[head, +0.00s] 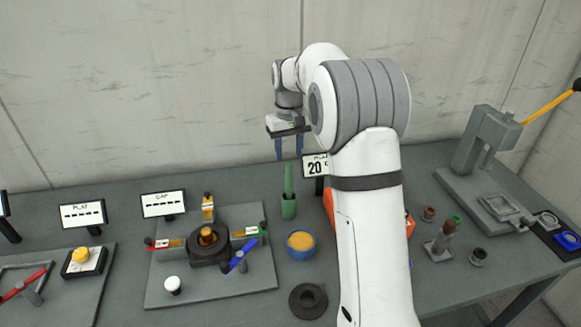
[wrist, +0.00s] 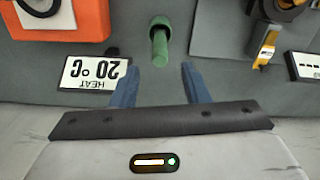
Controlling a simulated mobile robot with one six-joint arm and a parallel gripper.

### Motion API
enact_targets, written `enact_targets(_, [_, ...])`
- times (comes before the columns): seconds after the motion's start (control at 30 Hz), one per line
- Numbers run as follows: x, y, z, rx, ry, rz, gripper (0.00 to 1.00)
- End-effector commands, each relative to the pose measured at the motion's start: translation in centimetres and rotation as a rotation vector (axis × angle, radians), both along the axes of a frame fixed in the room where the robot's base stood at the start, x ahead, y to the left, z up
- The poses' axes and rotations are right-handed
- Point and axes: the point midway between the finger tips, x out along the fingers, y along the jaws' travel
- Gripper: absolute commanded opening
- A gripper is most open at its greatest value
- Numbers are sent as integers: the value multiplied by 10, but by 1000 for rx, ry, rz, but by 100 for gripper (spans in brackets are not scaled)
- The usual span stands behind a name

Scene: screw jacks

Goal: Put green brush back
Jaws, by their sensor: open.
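The green brush (head: 289,180) stands upright in a green cup (head: 289,209) on the table, just behind the blue pot. Only its handle shows; its lower end is hidden in the cup. In the wrist view the brush handle (wrist: 160,48) lies ahead of the gap between my fingers, with the cup (wrist: 160,24) around its base. My gripper (head: 289,157) is open and empty, with its blue fingers pointing down above the brush, apart from it. The gripper (wrist: 160,72) also shows in the wrist view, with nothing between its fingers.
A blue pot of orange-yellow material (head: 301,243) stands in front of the cup. A "20 °C" sign (head: 316,166) and an orange box (wrist: 60,18) are close by. A grey board (head: 215,290) with a jack assembly lies to the left. The wall is behind.

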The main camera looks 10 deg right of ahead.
Motion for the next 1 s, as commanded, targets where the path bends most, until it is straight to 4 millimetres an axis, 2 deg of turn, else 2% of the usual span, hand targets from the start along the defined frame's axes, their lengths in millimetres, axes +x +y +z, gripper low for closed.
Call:
enact_targets(0.1, [0,0,20,0,-2,0,42])
enact_targets(0.3, [-2,-1,38,0,-3,-2,42])
enact_targets(0.37, [-7,-1,43,0,-7,-4,42])
enact_targets(0.47, [-25,-1,53,0,-24,-12,42])
enact_targets(0.73, [-112,-1,78,1,-102,-50,42])
enact_targets(1.0, [-207,-1,76,7,-182,-92,42])
